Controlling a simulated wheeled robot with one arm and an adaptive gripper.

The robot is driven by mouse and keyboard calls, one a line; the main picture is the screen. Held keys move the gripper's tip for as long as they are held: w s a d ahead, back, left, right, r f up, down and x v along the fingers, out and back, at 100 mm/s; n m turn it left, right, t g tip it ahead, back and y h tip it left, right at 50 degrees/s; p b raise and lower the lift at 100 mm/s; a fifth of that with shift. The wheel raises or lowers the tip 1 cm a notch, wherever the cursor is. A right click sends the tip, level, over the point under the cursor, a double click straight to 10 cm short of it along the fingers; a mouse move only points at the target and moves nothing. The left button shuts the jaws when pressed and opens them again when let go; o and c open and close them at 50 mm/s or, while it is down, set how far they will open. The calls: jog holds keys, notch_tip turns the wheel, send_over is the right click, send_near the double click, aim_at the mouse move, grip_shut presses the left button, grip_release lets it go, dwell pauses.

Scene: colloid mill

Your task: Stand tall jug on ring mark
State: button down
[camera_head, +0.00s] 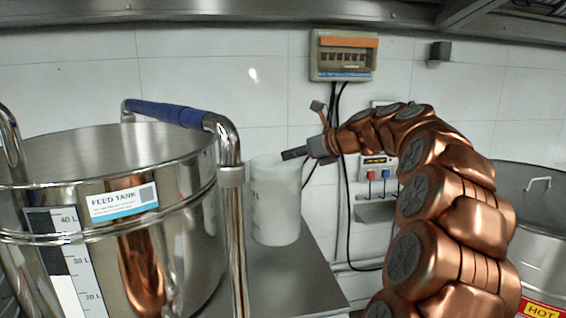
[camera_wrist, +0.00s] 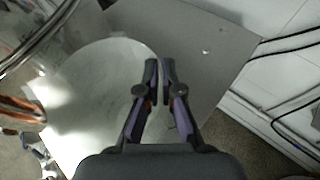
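The tall jug (camera_head: 275,205) is a whitish, translucent cylinder. It is upright at the steel bench, right of the feed tank; I cannot tell whether its base touches the bench. My gripper (camera_head: 287,154) reaches in from the right at the height of the jug's rim. In the wrist view, the jug's round mouth (camera_wrist: 92,100) is large and pale. My gripper's fingers (camera_wrist: 160,76) are nearly together, one on each side of the jug's right-hand rim, and appear to pinch its wall. I see no ring mark in either view.
The shiny feed tank (camera_head: 185,235) with its blue-gripped handle (camera_head: 165,112) stands close left of the jug. The bench (camera_head: 308,283) is bare in front. A wall socket box (camera_head: 378,170) with hanging cables is behind. A vessel with a HOT label (camera_head: 541,309) is far right.

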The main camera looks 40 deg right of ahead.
jog(key=w+d+f+p, duration=0.1)
jog(key=w+d+f, duration=0.2)
jog(key=w, duration=0.4)
jog(key=shift+d+f+p, duration=0.3)
jog(key=shift+f, duration=0.5)
dwell(0.3)
jog(key=c, duration=1.3)
grip_release()
jog(key=shift+f, duration=0.1)
